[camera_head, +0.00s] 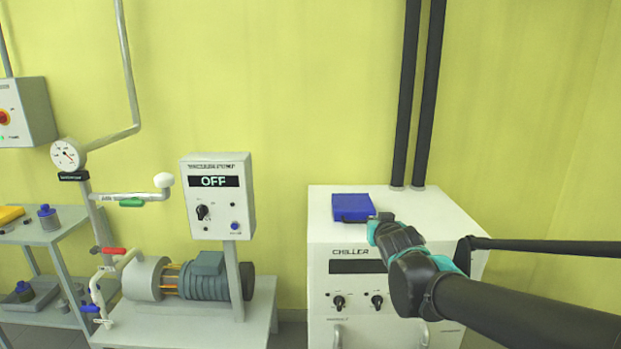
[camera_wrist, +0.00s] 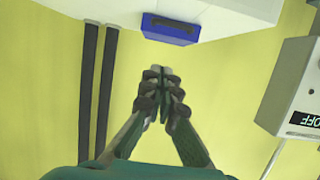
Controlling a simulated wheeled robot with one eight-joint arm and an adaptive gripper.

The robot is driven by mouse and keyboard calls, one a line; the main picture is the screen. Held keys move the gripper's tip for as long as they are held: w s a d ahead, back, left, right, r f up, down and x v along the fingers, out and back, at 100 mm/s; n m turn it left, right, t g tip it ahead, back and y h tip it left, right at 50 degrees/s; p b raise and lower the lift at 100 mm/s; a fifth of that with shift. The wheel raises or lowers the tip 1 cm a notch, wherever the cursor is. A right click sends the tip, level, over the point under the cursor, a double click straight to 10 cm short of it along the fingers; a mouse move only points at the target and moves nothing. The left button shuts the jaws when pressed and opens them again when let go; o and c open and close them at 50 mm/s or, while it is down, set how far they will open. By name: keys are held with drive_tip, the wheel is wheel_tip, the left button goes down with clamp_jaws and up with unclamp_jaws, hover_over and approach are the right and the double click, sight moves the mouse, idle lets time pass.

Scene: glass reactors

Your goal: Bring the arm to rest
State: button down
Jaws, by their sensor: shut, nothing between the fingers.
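My gripper (camera_wrist: 162,75) is shut and empty, with its fingertips together in the wrist view. In the head view, my black and teal arm reaches in from the right, and my gripper (camera_head: 379,218) is in front of the chiller's top, by a blue box. The blue box (camera_head: 352,206) lies on the white chiller (camera_head: 330,233). In the wrist view, which is upside down, the blue box (camera_wrist: 170,29) is beyond the fingertips, with a visible gap between them. Part of the chiller's front is hidden behind my arm.
Two black pipes (camera_head: 405,100) rise behind the chiller. To the left stand a vacuum pump (camera_head: 205,277) and its control box (camera_head: 217,220), reading OFF. A gauge (camera_head: 67,154) and grey piping are farther left, beside a shelf (camera_head: 40,235). The wall above the chiller's left side is clear.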

drive_tip(key=s+f+g, duration=0.5)
drive_tip(key=s+f, duration=0.3)
drive_tip(key=f, duration=0.2)
drive_tip(key=s+d+f+g, duration=0.1)
drive_tip(key=s+f+g, duration=0.4)
drive_tip(key=s+f, duration=0.3)
wheel_tip(320, 180, down, 4)
drive_tip(key=shift+s+d+r, duration=0.15)
drive_tip(key=shift+s+r, duration=0.05)
drive_tip(key=shift+s, duration=0.15)
idle(0.6)
